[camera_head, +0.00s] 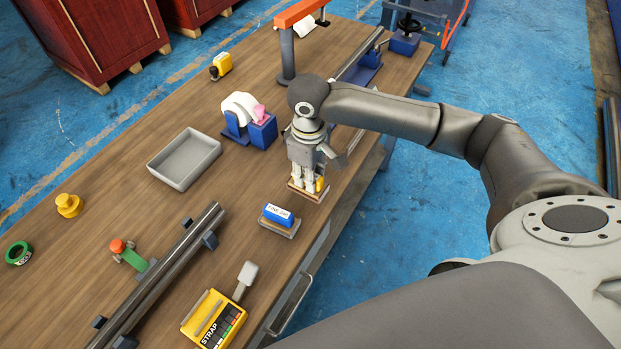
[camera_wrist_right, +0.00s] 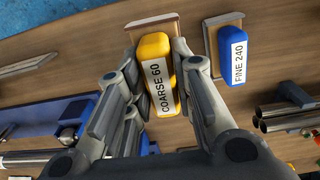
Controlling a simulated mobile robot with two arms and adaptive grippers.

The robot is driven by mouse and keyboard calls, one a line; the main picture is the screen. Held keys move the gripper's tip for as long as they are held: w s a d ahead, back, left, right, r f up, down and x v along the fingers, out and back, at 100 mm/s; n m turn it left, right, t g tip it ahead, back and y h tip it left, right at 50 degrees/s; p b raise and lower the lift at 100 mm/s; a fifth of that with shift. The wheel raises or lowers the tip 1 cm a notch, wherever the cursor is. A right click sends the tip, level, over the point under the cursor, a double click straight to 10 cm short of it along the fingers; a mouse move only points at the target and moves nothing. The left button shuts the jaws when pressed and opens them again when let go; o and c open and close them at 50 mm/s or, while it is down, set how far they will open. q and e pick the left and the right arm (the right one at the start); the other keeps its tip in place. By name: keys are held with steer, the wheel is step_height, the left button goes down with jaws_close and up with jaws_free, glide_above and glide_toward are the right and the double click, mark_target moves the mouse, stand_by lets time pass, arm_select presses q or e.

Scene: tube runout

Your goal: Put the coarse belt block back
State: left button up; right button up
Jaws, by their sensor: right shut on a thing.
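The coarse belt block (camera_head: 320,184) has a yellow grip and a flat brown base. In the right wrist view, the block (camera_wrist_right: 157,62) shows its "COARSE 60" label. My right gripper (camera_head: 308,176) points down near the table's right edge, its fingers shut on both sides of the yellow grip. The block's base is at or just above the tabletop; I cannot tell if it touches. The blue fine block (camera_head: 278,214), labelled "FINE 240" in the wrist view (camera_wrist_right: 236,55), lies on the table beside it, a small gap away. My left gripper is out of view.
A grey tray (camera_head: 184,160) sits on the wooden table left of the gripper. A blue holder with a white roll (camera_head: 240,108) stands behind it. Two steel tubes (camera_head: 165,270) rest on supports, front left. A yellow strap box (camera_head: 213,320) lies at the front. Bare wood lies between them.

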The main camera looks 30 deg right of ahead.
steer(key=shift+w+d+f, duration=0.45)
steer(key=shift+w+f, duration=0.2)
steer(key=shift+f, duration=0.2)
steer(key=shift+w+d+f, duration=0.1)
steer(key=shift+f, duration=0.15)
step_height(320, 180, down, 3)
steer(key=shift+w+d+r+p, duration=0.1)
steer(key=shift+w+p, duration=0.05)
steer(key=shift+p, duration=0.4)
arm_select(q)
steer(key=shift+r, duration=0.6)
arm_select(e)
steer(key=shift+f, duration=0.3)
steer(key=shift+f, duration=0.15)
steer(key=o, duration=0.9)
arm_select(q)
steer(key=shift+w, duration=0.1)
